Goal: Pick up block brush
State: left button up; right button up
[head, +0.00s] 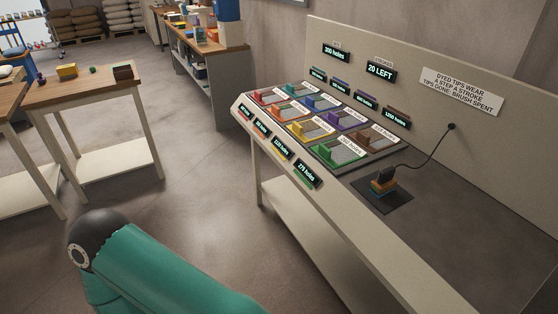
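I cannot tell for certain which item is the block brush. A small stacked block (383,182) with dark, orange and blue layers sits on a dark square mat (398,203) on the bench, with a black cable running from it to the back panel. On the wooden table at the left are a dark brown block (123,72) and a yellow block (67,71). Neither gripper shows in the head view; only a green arm of mine is at the bottom left, well apart from the bench items.
The long bench (440,240) holds several coloured trays (345,150) with grey mesh panels and small displays. A sign (462,91) on the back panel (420,65) mentions dyed tips wearing. Bare floor (195,150) lies between the bench and the wooden table (80,92).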

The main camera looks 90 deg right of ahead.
aim_at(385, 183)
jog(key=u, duration=0.3)
jog(key=i, duration=1.6)
jog(key=z, duration=2.3)
jog(key=i, duration=0.15)
jog(key=z, duration=1.65)
jog(key=i, duration=0.25)
jog(key=z, duration=0.85)
jog(key=i, duration=0.85)
jog(key=u, duration=0.15)
